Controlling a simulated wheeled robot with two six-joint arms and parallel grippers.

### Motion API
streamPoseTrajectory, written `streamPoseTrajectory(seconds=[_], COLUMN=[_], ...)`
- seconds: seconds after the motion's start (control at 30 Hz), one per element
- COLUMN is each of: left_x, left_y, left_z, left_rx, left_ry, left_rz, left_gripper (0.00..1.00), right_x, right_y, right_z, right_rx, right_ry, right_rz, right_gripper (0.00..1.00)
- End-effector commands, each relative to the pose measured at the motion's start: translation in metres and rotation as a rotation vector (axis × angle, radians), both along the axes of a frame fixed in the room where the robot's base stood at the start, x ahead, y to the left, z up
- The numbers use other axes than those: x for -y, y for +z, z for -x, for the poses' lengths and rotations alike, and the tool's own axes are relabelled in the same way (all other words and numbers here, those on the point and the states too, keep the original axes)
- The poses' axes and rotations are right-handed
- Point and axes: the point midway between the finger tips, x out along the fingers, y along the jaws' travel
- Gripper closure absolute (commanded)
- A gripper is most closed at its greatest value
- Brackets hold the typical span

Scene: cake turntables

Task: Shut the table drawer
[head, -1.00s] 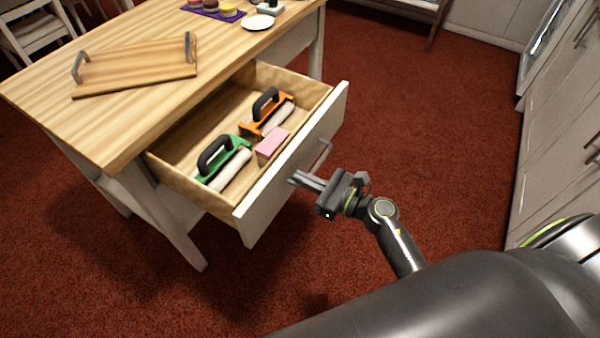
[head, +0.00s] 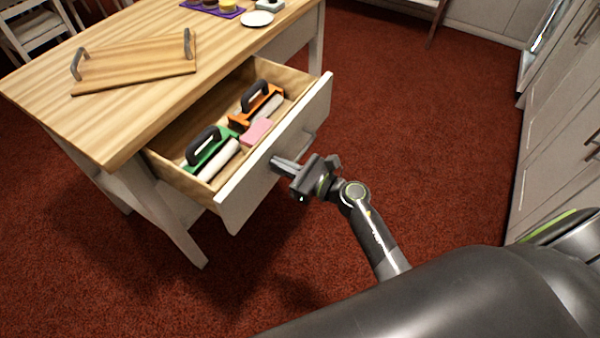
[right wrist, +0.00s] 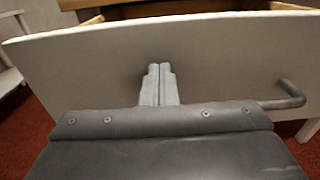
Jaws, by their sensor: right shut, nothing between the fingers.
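The table drawer (head: 233,202) stands part way out of the wooden table (head: 120,130). It has a white front, and its handle (right wrist: 285,98) shows at the right in the right wrist view. Inside lie a green tool with a black handle (head: 203,148), an orange one (head: 257,102) and a pink block (head: 256,132). My right gripper (head: 276,161) is shut and empty, its fingertips at the drawer's white front, left of the handle. In the right wrist view the shut fingers (right wrist: 159,72) point at the front panel and appear to touch it. My left gripper is not in view.
A wooden tray with grey handles (head: 135,66) lies on the tabletop. A white plate (head: 257,19) and a purple mat (head: 213,10) with small items are at its far end. Cabinets (head: 560,110) stand at the right. Red carpet is clear between.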

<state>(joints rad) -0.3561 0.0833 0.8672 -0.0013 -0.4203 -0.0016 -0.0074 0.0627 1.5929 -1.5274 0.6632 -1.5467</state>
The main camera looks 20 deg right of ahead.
Motion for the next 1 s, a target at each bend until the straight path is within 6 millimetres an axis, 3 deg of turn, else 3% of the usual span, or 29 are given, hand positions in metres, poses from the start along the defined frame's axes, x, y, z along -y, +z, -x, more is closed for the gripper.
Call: streamPoseTrajectory(seconds=[0.27, 0.5, 0.7, 1.0], left_x=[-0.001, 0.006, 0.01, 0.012], left_y=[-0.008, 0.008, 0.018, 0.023], left_z=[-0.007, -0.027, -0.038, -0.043], left_rx=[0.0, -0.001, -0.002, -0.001], left_ry=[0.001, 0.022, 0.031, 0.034], left_rz=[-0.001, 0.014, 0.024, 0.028], left_gripper=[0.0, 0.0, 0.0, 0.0], right_x=[-0.043, -0.067, -0.079, -0.083], right_y=[-0.001, -0.001, 0.0, 0.0], right_z=[-0.054, -0.086, -0.101, -0.106], right_rx=[0.003, 0.001, 0.001, 0.0], right_ry=[0.002, 0.001, 0.001, 0.0], right_rz=[-0.002, -0.002, 0.0, 0.0], right_gripper=[1.0, 1.0, 1.0, 1.0])
